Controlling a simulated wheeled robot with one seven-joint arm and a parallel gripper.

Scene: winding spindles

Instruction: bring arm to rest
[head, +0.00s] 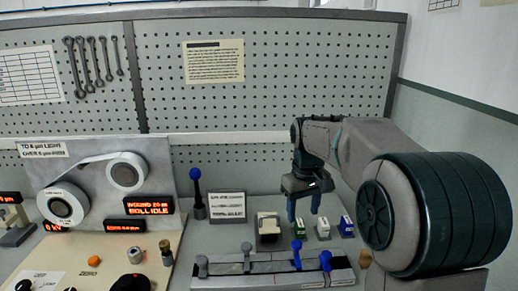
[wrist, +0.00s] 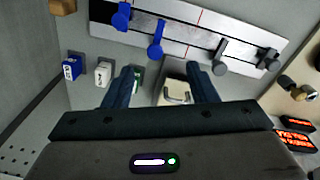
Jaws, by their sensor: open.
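My gripper (head: 305,205) is open and empty, pointing down above the workbench in the head view. Its two dark blue fingers also show in the wrist view (wrist: 160,88), spread apart with nothing between them held. Below it stand a cream block-like part (head: 268,226), a green-and-white block (head: 299,227), a white block (head: 323,227) and a blue-and-white block (head: 346,226). In the wrist view the cream part (wrist: 175,93) shows between the fingers, and one finger partly hides the green block. I cannot tell the exact height of the fingers above the bench.
A metal rail (head: 275,268) with blue and grey levers lies along the bench front. A blue-knobbed lever (head: 197,190) stands upright left of a printed sign (head: 227,207). A winding machine (head: 100,190) with red displays is at left. A pegboard (head: 270,90) closes the back.

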